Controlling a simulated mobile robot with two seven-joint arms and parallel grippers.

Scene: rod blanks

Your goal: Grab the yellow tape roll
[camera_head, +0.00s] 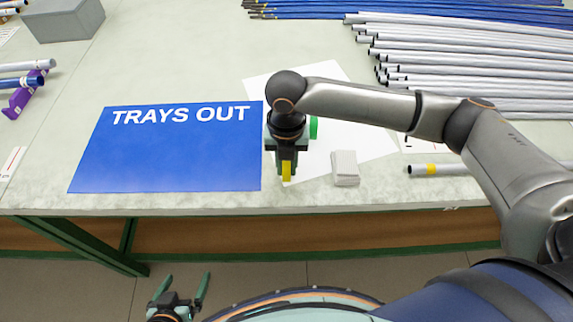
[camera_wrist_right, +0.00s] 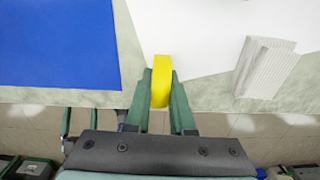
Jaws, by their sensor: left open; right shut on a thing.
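The yellow tape roll (camera_head: 286,172) is between the fingers of my right gripper (camera_head: 286,168), near the front edge of the table. In the right wrist view the roll (camera_wrist_right: 161,82) stands on edge between the two green fingers (camera_wrist_right: 160,97), which are shut on it. Whether it touches the table is hard to tell. My left gripper (camera_head: 181,293) is open and empty, low in front of the table, over the floor.
A blue "TRAYS OUT" mat (camera_head: 165,155) lies left of my right gripper. Grey rods (camera_head: 470,70) and blue rods (camera_head: 420,10) fill the back right.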

